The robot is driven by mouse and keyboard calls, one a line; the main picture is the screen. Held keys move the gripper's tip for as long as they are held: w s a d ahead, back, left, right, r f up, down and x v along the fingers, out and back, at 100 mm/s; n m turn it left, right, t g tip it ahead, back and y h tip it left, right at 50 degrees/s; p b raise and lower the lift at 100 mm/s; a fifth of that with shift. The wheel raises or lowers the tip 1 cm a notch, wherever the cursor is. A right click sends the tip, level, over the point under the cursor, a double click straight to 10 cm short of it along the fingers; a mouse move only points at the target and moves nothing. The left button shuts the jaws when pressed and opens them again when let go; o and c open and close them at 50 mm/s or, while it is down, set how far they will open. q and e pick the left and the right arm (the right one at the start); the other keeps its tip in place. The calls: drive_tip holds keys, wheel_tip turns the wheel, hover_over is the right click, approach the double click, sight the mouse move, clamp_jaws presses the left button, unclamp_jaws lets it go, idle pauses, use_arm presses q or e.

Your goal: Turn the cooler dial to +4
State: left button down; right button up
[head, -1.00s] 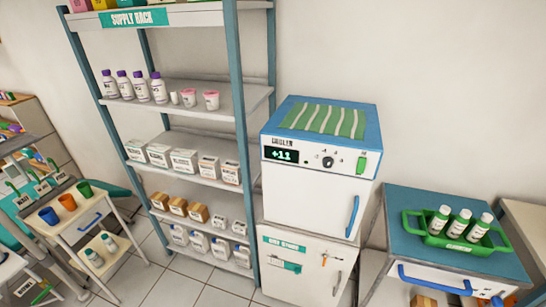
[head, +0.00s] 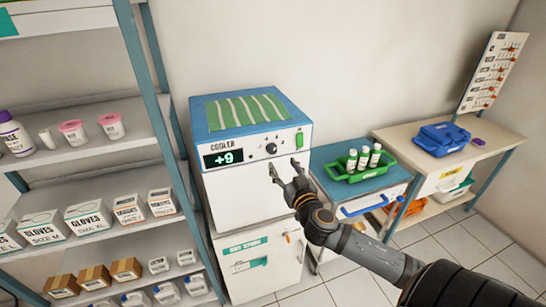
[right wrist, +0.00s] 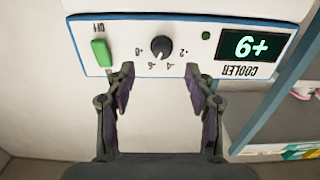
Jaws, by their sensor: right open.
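The cooler (head: 245,195) is a white box with a blue top, standing on a white cabinet. Its display (head: 223,158) reads +9; in the right wrist view the display (right wrist: 252,45) shows upside down. The small black dial (head: 271,148) sits on the front panel between the display and a green switch (head: 299,139). My right gripper (head: 283,168) is open and empty in front of the cooler. In the right wrist view, the dial (right wrist: 160,47) lies just beyond the gap between the open fingertips (right wrist: 159,72), apart from them. My left gripper is out of view.
A supply rack (head: 140,90) with boxes and bottles stands close on the left. A blue-topped cart (head: 326,155) with a green bottle carrier (head: 352,172) stands on the right. A table (head: 395,135) with a blue case is farther right.

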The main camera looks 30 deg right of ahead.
sight(273, 152)
drive_tip(key=p+x, duration=0.1)
drive_tip(key=x, duration=0.5)
drive_tip(key=shift+w+a+r+p, duration=0.15)
drive_tip(key=shift+w+p, duration=0.1)
drive_tip(key=shift+p, duration=0.05)
drive_tip(key=shift+w, duration=0.3)
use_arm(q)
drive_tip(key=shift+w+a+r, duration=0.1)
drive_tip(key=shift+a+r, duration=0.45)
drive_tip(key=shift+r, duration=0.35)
use_arm(e)
drive_tip(key=shift+c, duration=0.8)
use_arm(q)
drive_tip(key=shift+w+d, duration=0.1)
use_arm(e)
clamp_jaws()
